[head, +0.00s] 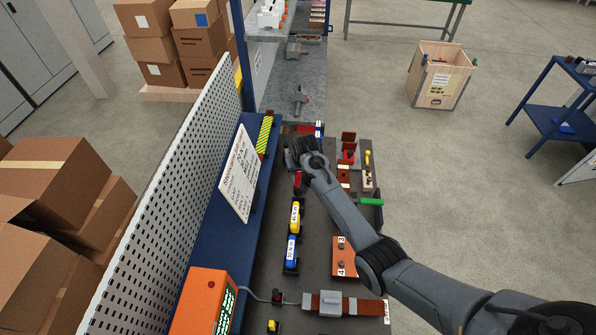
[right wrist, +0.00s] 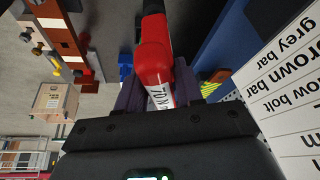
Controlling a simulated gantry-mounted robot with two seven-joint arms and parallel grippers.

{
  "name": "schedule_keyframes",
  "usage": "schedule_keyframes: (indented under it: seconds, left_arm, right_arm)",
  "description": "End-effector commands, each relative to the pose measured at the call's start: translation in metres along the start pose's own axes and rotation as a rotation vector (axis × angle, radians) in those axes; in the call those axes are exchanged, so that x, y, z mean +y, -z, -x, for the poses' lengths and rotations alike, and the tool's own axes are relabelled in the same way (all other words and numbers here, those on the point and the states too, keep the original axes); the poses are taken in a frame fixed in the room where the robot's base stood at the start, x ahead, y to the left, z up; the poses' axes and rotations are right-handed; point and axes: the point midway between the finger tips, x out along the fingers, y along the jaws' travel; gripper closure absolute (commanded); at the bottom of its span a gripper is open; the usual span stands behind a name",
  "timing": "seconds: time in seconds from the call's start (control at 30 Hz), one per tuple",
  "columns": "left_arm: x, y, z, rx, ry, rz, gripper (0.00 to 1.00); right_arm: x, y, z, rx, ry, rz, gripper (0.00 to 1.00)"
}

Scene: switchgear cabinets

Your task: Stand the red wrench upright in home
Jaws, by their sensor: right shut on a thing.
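The red wrench (right wrist: 156,65), with a white label reading 70 N, is between the fingers of my right gripper (right wrist: 158,92) in the right wrist view. The gripper is shut on it. In the head view my right gripper (head: 301,150) is over the bench, and a red part (head: 297,181), probably this wrench, shows just below it. The wrench's lower end and its home are hidden or cannot be made out. A yellow wrench (head: 295,216) and a blue wrench (head: 291,251) are in a row nearer the camera. My left gripper is not in view.
A white sign (head: 239,172) and a perforated panel (head: 170,170) line the bench's left side. An orange box (head: 204,302) is at the near left. A wooden crate (head: 440,76) stands on the floor.

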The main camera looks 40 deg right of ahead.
Motion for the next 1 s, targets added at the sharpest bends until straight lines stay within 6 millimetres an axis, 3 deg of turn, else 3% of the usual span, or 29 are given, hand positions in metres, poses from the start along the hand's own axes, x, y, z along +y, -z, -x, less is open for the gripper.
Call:
schedule_keyframes:
  seconds: [0.7,1.0]
  left_arm:
    - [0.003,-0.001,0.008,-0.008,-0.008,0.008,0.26]
    - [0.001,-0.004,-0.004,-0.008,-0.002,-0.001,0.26]
  right_arm:
    - [0.0,0.001,0.003,0.001,-0.001,-0.001,1.0]
    - [0.0,-0.008,-0.019,0.0,-0.001,-0.001,1.0]
